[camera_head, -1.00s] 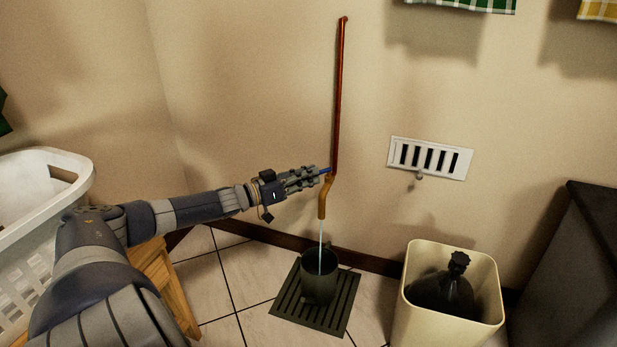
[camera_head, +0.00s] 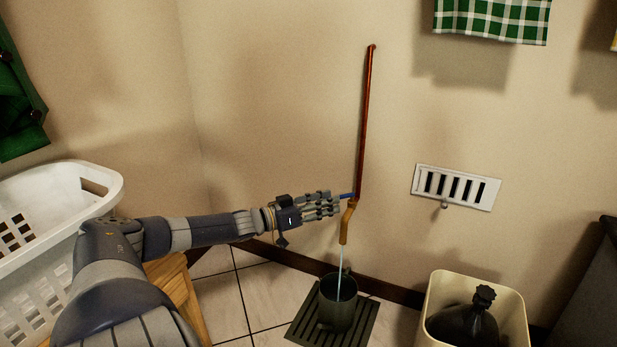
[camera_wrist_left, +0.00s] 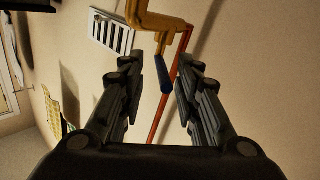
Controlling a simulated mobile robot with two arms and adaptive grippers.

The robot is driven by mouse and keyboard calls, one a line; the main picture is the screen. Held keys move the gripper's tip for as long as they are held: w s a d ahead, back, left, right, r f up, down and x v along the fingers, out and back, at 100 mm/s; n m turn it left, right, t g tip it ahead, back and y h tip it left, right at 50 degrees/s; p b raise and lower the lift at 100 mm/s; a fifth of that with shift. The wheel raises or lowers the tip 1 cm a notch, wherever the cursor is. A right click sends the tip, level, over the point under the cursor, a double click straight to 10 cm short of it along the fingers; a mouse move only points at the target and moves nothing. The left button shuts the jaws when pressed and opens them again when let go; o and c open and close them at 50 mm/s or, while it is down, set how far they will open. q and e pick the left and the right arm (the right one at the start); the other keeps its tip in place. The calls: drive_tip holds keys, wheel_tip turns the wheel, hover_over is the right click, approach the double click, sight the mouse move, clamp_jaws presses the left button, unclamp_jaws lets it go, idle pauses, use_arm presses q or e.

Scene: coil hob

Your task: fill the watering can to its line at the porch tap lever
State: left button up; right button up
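The porch tap is a copper pipe (camera_head: 366,120) on the wall with a brass spout (camera_head: 347,225). Its small blue lever (camera_head: 347,196) points left. A thin water stream (camera_head: 340,262) falls from the spout into the dark watering can (camera_head: 337,309), which stands upright on the floor grate. The can's fill line and water level cannot be made out. My left gripper (camera_head: 334,204) is at the lever's left end. In the left wrist view its fingers are apart, with the blue lever (camera_wrist_left: 164,80) showing in the gap between them, not clamped. My right gripper is out of view.
The dark slatted grate (camera_head: 363,325) lies on the tiles. A cream bin (camera_head: 440,290) with a dark bottle (camera_head: 465,322) stands right of it. A white laundry basket (camera_head: 100,185) and a wooden stool (camera_head: 180,295) are at left. A white vent (camera_head: 456,188) is on the wall.

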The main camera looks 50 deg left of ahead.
use_arm(q)
drive_tip(key=shift+v, duration=2.9)
drive_tip(key=shift+s+d+r, duration=0.1)
drive_tip(key=shift+s+r, duration=0.1)
